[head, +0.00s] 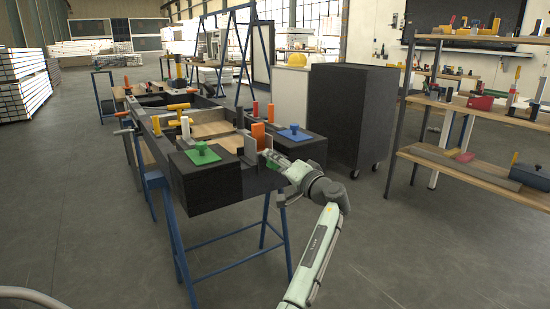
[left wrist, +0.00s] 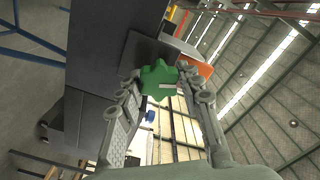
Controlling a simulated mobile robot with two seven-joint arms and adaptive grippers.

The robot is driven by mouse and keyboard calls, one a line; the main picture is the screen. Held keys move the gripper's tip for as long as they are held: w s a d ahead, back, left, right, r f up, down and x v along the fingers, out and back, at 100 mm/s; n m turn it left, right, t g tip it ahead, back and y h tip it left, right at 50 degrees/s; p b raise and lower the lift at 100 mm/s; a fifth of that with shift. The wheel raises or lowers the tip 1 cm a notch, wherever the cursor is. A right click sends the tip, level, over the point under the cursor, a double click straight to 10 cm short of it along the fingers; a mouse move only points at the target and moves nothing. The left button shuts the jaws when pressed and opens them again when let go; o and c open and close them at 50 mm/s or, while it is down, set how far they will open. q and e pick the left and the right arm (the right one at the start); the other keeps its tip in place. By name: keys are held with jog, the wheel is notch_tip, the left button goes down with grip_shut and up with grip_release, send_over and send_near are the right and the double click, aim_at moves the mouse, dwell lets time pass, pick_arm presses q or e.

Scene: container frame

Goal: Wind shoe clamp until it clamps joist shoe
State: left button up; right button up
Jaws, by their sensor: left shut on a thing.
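My left gripper (head: 272,158) reaches the near end of the bench frame in the head view. In the left wrist view, its fingers (left wrist: 158,78) are shut around a green star-shaped knob (left wrist: 157,82), the handle of the shoe clamp. The grey upright plates of the joist shoe (head: 251,147) stand just beyond the gripper, with an orange block (head: 258,133) between them. Grey plate (left wrist: 146,52) and orange (left wrist: 205,71) also show behind the knob in the left wrist view. The clamp's screw and contact face are hidden. My right gripper is not in view.
Black blocks flank the shoe, one with a green knob (head: 202,150), one with a blue knob (head: 294,131). A black cabinet (head: 350,115) on castors stands behind right. A wooden shelf rack (head: 485,172) holds tools at right. The floor in front is clear.

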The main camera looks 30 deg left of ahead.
pick_arm(q)
jog(key=m+p, duration=0.4)
jog(key=m, duration=0.2)
jog(key=m+p, duration=0.1)
jog(key=m, duration=0.4)
jog(key=shift+f+p, duration=0.2)
jog(key=shift+p, duration=0.2)
jog(key=shift+m, duration=1.2)
jog(key=shift+f+m, duration=0.1)
jog(key=shift+m, duration=1.1)
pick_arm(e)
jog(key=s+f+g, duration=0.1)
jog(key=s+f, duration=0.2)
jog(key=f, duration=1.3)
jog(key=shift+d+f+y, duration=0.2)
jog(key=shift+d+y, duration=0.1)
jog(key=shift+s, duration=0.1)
pick_arm(q)
jog(key=o, duration=1.2)
jog(key=shift+c, duration=0.2)
jog(key=shift+d, duration=0.1)
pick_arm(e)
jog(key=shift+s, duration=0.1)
